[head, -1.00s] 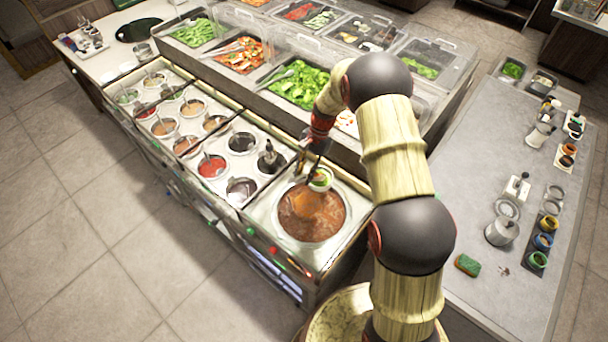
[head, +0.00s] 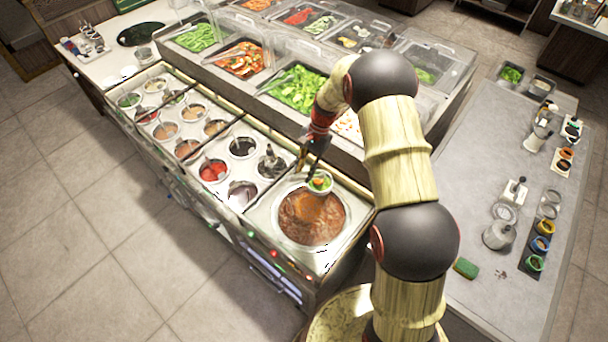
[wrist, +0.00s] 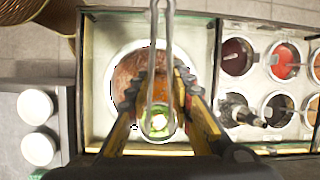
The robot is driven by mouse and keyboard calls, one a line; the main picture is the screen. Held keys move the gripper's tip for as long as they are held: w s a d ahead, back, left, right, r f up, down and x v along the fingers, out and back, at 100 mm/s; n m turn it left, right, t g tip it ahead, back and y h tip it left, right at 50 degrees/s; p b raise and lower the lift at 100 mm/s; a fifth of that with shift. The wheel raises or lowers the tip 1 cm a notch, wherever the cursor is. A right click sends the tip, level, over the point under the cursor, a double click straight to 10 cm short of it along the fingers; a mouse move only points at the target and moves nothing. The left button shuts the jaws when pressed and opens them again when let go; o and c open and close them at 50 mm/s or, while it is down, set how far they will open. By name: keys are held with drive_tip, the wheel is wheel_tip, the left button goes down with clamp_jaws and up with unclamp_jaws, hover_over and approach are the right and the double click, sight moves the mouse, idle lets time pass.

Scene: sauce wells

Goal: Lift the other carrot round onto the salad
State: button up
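My gripper (head: 314,160) is over the round pot of brown-orange soup (head: 312,220), pointing down. A small pale-rimmed bowl with green salad (head: 320,181) shows just below its fingertips, at the pot's far edge. A spot of orange shows on the green, but I cannot make out a single carrot round. In the wrist view, my two fingers (wrist: 167,78) stand on either side of a thin, pale, looped tool (wrist: 160,40), perhaps tongs. The tool runs down to the bowl. Whether the fingers press on it is unclear.
Sauce wells (head: 212,170) with ladles lie left of the pot. Covered salad trays (head: 298,88) stand behind it on a raised counter. The grey side counter (head: 470,190) on the right holds jars, a grinder and a green sponge (head: 466,268).

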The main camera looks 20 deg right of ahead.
wheel_tip(320, 180, up, 5)
drive_tip(key=shift+f+p, duration=0.2)
drive_tip(key=shift+p, duration=0.8)
